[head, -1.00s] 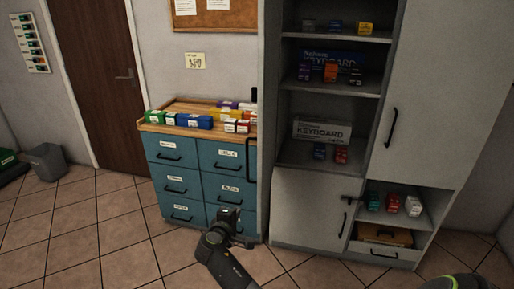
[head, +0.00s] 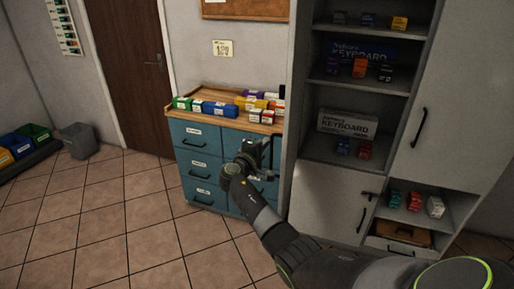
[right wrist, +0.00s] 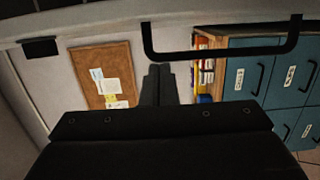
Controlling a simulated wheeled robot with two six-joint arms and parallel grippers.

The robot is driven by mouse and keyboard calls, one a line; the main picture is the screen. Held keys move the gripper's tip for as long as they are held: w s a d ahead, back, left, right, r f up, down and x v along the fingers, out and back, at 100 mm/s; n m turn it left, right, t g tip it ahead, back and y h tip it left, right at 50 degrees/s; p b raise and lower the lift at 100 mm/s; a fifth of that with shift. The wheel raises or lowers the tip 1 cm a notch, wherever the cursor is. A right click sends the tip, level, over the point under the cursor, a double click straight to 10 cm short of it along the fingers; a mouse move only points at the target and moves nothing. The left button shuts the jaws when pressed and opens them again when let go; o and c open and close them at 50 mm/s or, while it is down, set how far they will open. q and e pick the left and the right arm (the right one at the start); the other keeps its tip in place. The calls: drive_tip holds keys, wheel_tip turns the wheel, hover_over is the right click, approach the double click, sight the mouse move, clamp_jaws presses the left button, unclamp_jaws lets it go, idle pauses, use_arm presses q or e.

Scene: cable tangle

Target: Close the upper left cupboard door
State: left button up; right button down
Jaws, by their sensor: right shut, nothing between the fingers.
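The upper left cupboard door (head: 299,70) stands swung open, seen nearly edge-on at the left side of the grey cupboard in the head view. In the right wrist view a strip of the door (right wrist: 215,10) crosses the top, with its black bar handle (right wrist: 222,57) below it. My right gripper (head: 267,148) is by the door's outer side in the head view, in front of the teal drawers. Its fingers (right wrist: 160,75) are shut and empty, close to the left end of the handle in the wrist picture; contact cannot be told. My left gripper is out of view.
The open shelves hold keyboard boxes (head: 346,124) and small cartons. The upper right door (head: 430,90) and lower left door (head: 325,205) look shut. A teal drawer cabinet (head: 200,160) with boxes on top stands left of the cupboard. The tiled floor (head: 110,220) at left is clear.

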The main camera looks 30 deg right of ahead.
drive_tip(key=s+d+p, duration=0.2)
drive_tip(key=shift+s+d+f, duration=0.1)
drive_tip(key=shift+s+d, duration=0.15)
drive_tip(key=shift+s, duration=0.15)
idle(0.3)
